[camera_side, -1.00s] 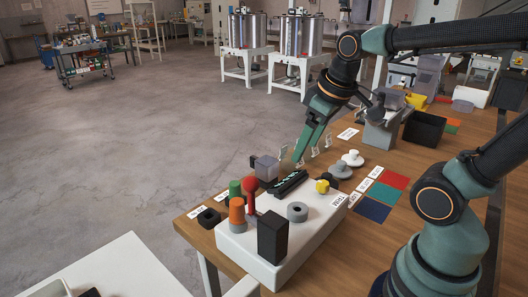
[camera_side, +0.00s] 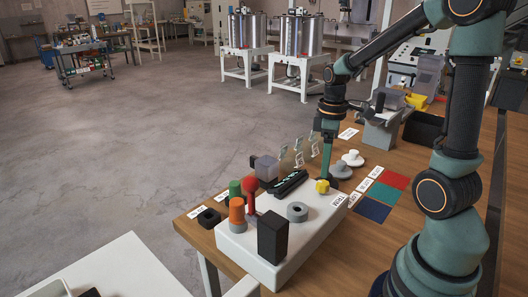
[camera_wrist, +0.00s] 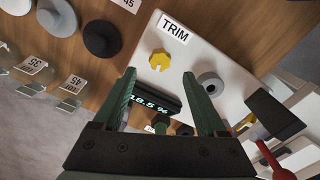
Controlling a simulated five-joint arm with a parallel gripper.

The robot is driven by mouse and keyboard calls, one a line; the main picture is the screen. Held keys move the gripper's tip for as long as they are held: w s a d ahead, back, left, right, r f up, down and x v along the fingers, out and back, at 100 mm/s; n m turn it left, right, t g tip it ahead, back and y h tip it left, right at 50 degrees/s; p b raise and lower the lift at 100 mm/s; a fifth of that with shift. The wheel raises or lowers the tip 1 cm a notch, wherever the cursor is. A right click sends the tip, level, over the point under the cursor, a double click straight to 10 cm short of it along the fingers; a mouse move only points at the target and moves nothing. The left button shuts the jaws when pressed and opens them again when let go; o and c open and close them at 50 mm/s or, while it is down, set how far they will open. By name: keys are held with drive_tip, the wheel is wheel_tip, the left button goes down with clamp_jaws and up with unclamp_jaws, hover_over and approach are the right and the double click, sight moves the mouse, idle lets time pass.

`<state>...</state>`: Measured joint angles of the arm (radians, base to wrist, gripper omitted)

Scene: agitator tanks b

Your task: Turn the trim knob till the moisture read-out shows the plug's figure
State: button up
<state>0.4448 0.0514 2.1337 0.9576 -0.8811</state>
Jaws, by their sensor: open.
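The yellow trim knob (camera_side: 322,186) sits on the white panel box (camera_side: 245,243). In the wrist view the notched knob (camera_wrist: 160,60) lies near the TRIM label (camera_wrist: 175,28). The black moisture read-out (camera_side: 290,184) lies on the box; in the wrist view the read-out (camera_wrist: 150,101) shows green digits like 18.5 %, the first ones hard to read, partly behind a finger. My gripper (camera_side: 324,177) points down by the knob; in the wrist view my gripper (camera_wrist: 160,74) is open and empty, its fingertips just short of the knob. I cannot tell which thing is the plug.
A grey ring (camera_side: 297,211), a black block (camera_side: 272,237) and a red-topped post (camera_side: 250,184) stand on the box.

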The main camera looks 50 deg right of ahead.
sight(323, 183)
wheel_tip(323, 183, down, 6)
drive_tip(key=shift+r, duration=0.1)
idle(0.4)
clamp_jaws()
drive_tip(key=shift+m, duration=0.3)
drive_tip(key=m, duration=0.9)
drive_tip(key=shift+m, duration=2.3)
